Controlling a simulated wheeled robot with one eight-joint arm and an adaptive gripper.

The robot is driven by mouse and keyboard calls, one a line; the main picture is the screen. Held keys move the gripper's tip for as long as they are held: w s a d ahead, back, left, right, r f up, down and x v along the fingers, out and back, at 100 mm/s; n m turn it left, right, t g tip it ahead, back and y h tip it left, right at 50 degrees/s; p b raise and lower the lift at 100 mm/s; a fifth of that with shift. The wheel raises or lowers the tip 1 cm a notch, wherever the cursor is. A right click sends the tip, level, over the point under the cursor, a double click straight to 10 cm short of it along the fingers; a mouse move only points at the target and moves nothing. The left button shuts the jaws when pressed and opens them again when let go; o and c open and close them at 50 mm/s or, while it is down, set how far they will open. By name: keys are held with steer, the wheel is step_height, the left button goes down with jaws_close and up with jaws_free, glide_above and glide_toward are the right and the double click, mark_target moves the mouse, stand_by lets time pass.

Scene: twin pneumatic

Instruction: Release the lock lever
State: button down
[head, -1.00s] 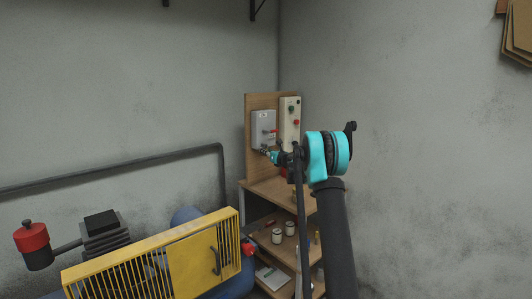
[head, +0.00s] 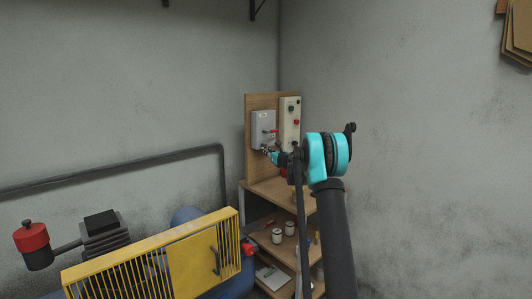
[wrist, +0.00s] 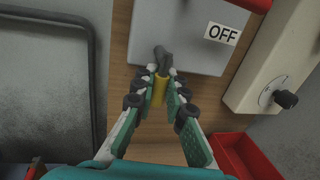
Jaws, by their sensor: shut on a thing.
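A grey switch box (head: 260,119) is fixed to an upright wooden board. It also shows in the wrist view (wrist: 190,42), with an OFF label (wrist: 221,33) and part of a red handle (wrist: 247,4). A small lever with a yellow grip (wrist: 159,90) and a dark grey upper part (wrist: 162,59) is at the box's lower edge; I take it for the lock lever. My gripper (wrist: 159,88) is shut on the yellow grip, with a finger on each side. In the head view my gripper (head: 266,149) is small, just below the box, and the lever cannot be made out.
A cream control box (head: 290,123) with buttons is right of the grey box. Its dark knob (wrist: 285,99) and a red bin (wrist: 245,156) show at the wrist view's right. Shelves (head: 268,235) stand below. A yellow guard (head: 155,255) is at lower left.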

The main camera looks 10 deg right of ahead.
steer(key=c, duration=1.8)
jaws_free()
steer(key=shift+s, duration=0.1)
steer(key=v, duration=1.1)
steer(key=shift+s+d+f, duration=0.15)
steer(key=shift+s+d, duration=0.05)
steer(key=shift+s, duration=0.15)
